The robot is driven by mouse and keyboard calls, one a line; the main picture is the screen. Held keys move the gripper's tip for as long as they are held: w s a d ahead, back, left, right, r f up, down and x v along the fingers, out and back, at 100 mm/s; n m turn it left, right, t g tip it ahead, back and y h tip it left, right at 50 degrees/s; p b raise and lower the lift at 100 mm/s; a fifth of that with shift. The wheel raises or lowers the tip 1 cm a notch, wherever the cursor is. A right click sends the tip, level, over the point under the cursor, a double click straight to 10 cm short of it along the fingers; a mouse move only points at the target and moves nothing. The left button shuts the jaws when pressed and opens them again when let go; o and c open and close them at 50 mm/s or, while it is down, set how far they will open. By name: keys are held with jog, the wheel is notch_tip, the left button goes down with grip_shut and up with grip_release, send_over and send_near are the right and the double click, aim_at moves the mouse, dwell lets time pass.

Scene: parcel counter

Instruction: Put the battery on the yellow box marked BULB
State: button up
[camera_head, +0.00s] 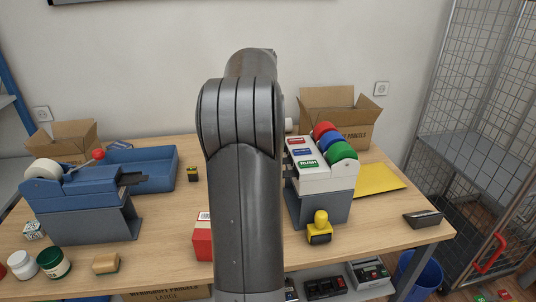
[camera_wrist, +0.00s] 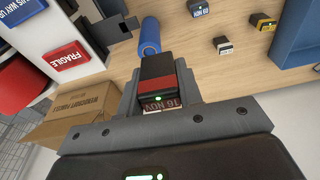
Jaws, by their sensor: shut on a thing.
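My gripper (camera_wrist: 156,90) is shut on a black block (camera_wrist: 157,68) with a red band, a small green light and a date label, seen in the wrist view. The block looks like the battery, though I cannot be sure. It is held above the wooden counter, near a blue cylinder (camera_wrist: 150,36). In the head view my arm hides the gripper and the block. No yellow box with a readable BULB mark shows in either view. A flat yellow item (camera_head: 380,179) lies at the right of the counter, and a small yellow object with a knob (camera_head: 319,229) stands at the front.
A label dispenser (camera_head: 320,205) stands right of my arm and a red box (camera_head: 202,240) at its left. A blue machine (camera_head: 85,200) and blue tray (camera_head: 160,172) are at the left. Small dated blocks (camera_wrist: 223,43) lie on the counter. An open carton (camera_head: 340,115) stands behind.

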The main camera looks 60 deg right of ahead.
jog(key=s+d+f, duration=0.1)
jog(key=s+d, duration=0.2)
jog(key=d, duration=1.2)
jog(key=w+f, duration=0.5)
jog(key=f, duration=0.1)
jog(key=w+f, duration=0.6)
jog(key=shift+d+f, duration=0.1)
jog(key=shift+d, duration=0.05)
jog(key=shift+w+f, duration=0.1)
jog(key=shift+f, duration=1.95)
jog(key=o, duration=1)
jog(key=shift+f, duration=0.15)
notch_tip(320, 180, up, 12)
jog(key=s+a, duration=0.1)
jog(key=shift+s+a, duration=0.15)
jog(key=shift+a, duration=0.05)
